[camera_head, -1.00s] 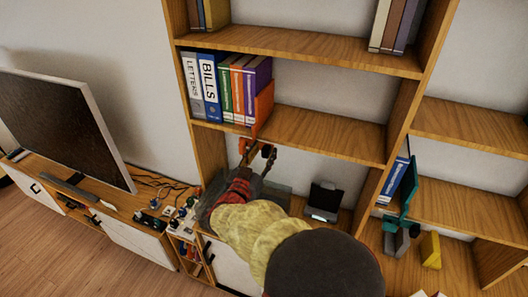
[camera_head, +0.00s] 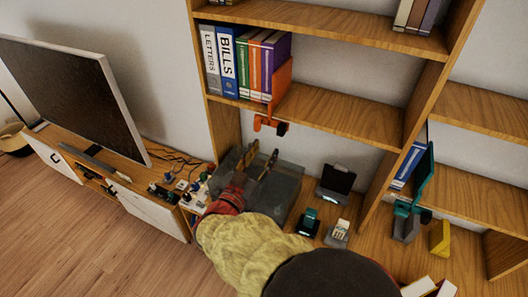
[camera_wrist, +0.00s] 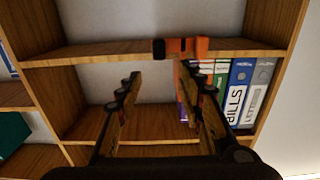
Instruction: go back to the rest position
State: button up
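My gripper (camera_head: 260,160) is open and empty, with its two fingers spread apart. In the head view it shows below the binder shelf (camera_head: 345,112), in front of a dark grey box (camera_head: 285,187). In the wrist view my gripper (camera_wrist: 160,95) has a clear gap between the fingers, with the shelves beyond. The right finger overlaps the row of binders in that picture. My arm hides part of the grey box and the lower surface.
Several binders (camera_head: 228,65) stand against an orange bookend (camera_head: 281,85) clamped at the shelf's front edge. A dark stand (camera_head: 337,182) and small devices sit on the lower surface. A television (camera_head: 75,95) stands at left. Floor (camera_head: 110,230) is clear at lower left.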

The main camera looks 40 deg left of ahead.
dwell(0.3)
jog(key=s+a+f+n+g+y, duration=0.2)
jog(key=s+f+n+g, duration=0.1)
jog(key=s+f+g, duration=0.35)
jog(key=s+a+f+n+g+y, duration=0.2)
jog(key=s+a+f+g, duration=0.1)
jog(key=s+f+g, duration=0.3)
jog(key=d+r+m+h+b, duration=0.2)
jog(key=d+m+h+b, duration=0.2)
jog(key=d, duration=2.6)
jog(key=d+r+m+h+b, duration=0.1)
jog(key=d+b, duration=0.8)
jog(key=d, duration=2.2)
jog(key=m+h, duration=0.2)
jog(key=h, duration=0.1)
jog(key=shift+s+r+m+t, duration=0.2)
jog(key=shift+r+m+t, duration=0.15)
jog(key=shift+m, duration=0.05)
